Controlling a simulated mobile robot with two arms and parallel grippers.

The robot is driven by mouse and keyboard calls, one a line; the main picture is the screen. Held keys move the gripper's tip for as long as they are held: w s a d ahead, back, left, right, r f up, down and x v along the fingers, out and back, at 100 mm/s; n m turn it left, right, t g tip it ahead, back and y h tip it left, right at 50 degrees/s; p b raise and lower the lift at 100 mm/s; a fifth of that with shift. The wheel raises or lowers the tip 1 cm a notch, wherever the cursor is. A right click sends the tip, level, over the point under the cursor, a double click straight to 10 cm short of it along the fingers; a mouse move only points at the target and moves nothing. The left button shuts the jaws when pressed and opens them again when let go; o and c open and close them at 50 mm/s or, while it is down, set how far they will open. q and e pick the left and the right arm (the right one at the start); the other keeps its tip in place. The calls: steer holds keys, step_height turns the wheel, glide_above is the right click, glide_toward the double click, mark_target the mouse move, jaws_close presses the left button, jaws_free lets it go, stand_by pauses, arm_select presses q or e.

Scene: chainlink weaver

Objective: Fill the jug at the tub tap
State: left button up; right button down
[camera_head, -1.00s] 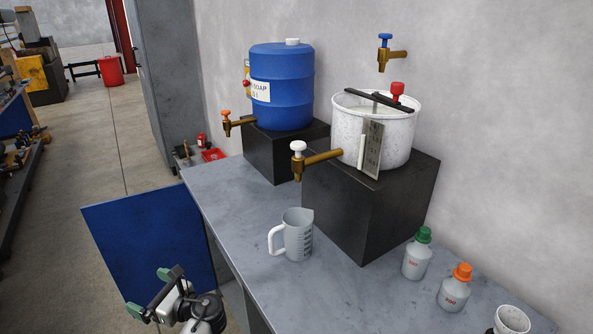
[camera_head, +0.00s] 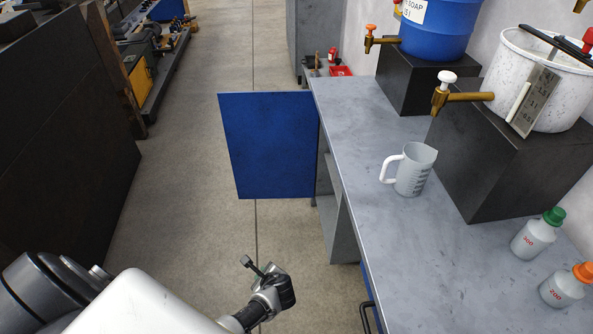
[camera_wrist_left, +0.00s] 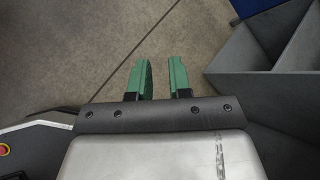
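A clear grey measuring jug (camera_head: 413,172) with a white handle stands upright on the grey bench, its handle to the left. The white speckled tub (camera_head: 522,82) sits on a black block. Its brass tap (camera_head: 463,97) with a white knob points left, above and to the right of the jug; the jug is not beneath the spout. My left gripper (camera_head: 258,269) is over the floor, left of the bench and away from the jug. In the left wrist view its green fingers (camera_wrist_left: 163,78) are apart with nothing between them. My right gripper is not in view.
A blue soap barrel (camera_head: 437,28) with an orange-knobbed tap stands on another black block (camera_head: 410,82). Green-capped (camera_head: 536,235) and orange-capped (camera_head: 566,287) bottles stand at the right. A blue panel (camera_head: 268,145) juts out left of the bench. Open floor lies left.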

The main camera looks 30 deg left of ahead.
arm_select(q)
steer(key=s+d+f+n+h, duration=0.1)
steer(key=s+f, duration=0.2)
steer(key=s, duration=0.1)
steer(key=s+d+f+n+g+h, duration=0.1)
steer(key=s+d+f+n, duration=0.1)
steer(key=s+f, duration=0.2)
steer(key=s+d+f+n+g+h, duration=0.1)
steer(key=s+f+n+h, duration=0.1)
steer(key=s, duration=0.4)
steer(key=shift+s+d+f, duration=0.1)
steer(key=shift+s+f, duration=0.05)
steer(key=shift+f, duration=0.3)
steer(key=shift+s+d+f, duration=0.1)
steer(key=shift+f, duration=0.35)
jaws_close()
steer(key=s+d+f+n+h, duration=0.2)
steer(key=s+n, duration=0.3)
steer(key=s, duration=0.4)
steer(key=s+d+f+n+g+h, duration=0.1)
steer(key=s+n, duration=0.4)
steer(key=s, duration=0.5)
step_height(320, 180, down, 2)
steer(key=shift+s+d+f+n+g+h, duration=0.15)
steer(key=shift+d+f+n+g+h, duration=0.2)
steer(key=shift+d, duration=0.2)
steer(key=shift+r, duration=0.1)
